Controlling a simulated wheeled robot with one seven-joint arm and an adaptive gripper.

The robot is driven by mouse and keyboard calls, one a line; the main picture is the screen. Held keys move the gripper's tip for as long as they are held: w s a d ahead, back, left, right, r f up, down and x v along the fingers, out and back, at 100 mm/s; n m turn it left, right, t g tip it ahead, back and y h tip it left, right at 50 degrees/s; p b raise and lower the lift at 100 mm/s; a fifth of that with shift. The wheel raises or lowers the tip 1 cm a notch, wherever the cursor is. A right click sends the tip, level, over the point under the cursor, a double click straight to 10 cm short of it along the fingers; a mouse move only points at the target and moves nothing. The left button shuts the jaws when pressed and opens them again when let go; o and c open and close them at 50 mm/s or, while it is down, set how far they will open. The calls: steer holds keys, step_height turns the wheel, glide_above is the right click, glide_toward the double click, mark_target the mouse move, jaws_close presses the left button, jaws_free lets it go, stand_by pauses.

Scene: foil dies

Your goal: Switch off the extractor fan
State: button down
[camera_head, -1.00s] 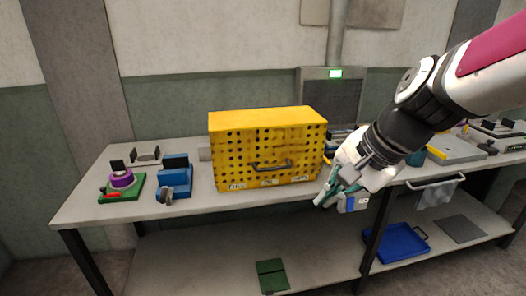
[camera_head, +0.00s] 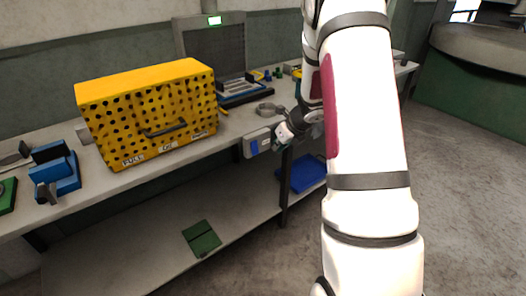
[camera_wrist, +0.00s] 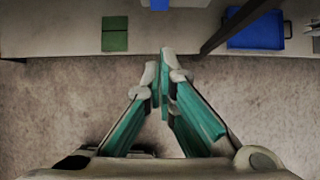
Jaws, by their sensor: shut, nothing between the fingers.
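The extractor fan is a dark grey panel unit (camera_head: 214,52) at the back of the bench in the head view, with a lit green sign (camera_head: 215,20) on top. A small grey box with a blue face (camera_head: 256,143), perhaps its switch, is fixed at the bench's front edge. My gripper (camera_head: 284,134) is just right of this box; whether they touch is unclear. In the wrist view its green-padded fingers are shut and empty, tips (camera_wrist: 166,60) together. A blue patch (camera_wrist: 159,4) at the top edge, probably the box's face, lies beyond the tips.
A yellow perforated case (camera_head: 150,110) stands on the bench, left of the fan. A blue tray (camera_head: 303,174) and a green flat item (camera_head: 201,238) lie on the lower shelf. My arm hides the bench's right part. The floor in front is clear.

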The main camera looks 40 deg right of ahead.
mark_target(255, 148)
steer(key=w+r+x, duration=0.1)
steer(key=w+x, duration=0.1)
steer(key=x, duration=1)
steer(key=shift+w+a+b, duration=0.15)
steer(key=shift+w+b, duration=0.2)
